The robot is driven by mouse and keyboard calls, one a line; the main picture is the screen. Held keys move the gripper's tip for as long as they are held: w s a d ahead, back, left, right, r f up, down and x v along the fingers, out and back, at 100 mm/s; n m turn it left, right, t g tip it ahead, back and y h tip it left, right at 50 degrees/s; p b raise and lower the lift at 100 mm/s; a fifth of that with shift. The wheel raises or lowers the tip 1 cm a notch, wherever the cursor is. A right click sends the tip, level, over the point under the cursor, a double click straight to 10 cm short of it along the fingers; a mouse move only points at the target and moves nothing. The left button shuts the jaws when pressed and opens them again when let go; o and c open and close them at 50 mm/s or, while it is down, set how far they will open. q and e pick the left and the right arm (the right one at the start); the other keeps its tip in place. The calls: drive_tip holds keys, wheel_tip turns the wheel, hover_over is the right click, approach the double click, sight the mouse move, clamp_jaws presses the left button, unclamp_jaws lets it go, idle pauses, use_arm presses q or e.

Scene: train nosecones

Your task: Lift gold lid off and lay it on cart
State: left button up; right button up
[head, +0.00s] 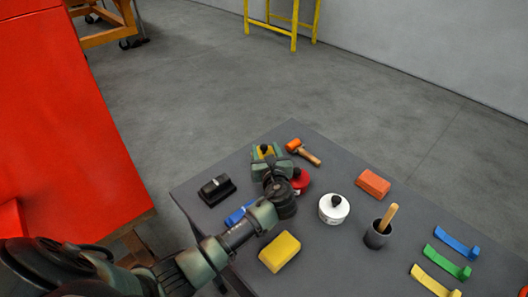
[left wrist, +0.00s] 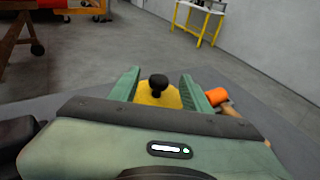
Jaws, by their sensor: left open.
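The gold lid (left wrist: 150,95), a yellow-gold disc with a black knob, lies on the dark cart top (head: 318,262) near its far edge. My left gripper (head: 265,152) is open over it, with one finger on each side of the lid. In the left wrist view the open left gripper (left wrist: 158,88) has the black knob between its fingers, with visible gaps on both sides. In the head view my gripper hides part of the lid. My right gripper is not in view.
On the cart, a red lid (head: 300,181), a hammer (head: 304,152) and a black block (head: 217,190) lie close to my gripper. A white lid (head: 334,209), a dark cup (head: 377,235), an orange block (head: 373,183) and a yellow block (head: 280,252) lie nearer. A red body (head: 60,120) stands left.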

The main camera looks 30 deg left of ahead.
use_arm(q)
drive_tip(key=x, duration=0.2)
drive_tip(key=shift+w+a+f, duration=0.15)
drive_tip(key=shift+w+a, duration=0.1)
drive_tip(key=shift+s+d, duration=0.1)
clamp_jaws()
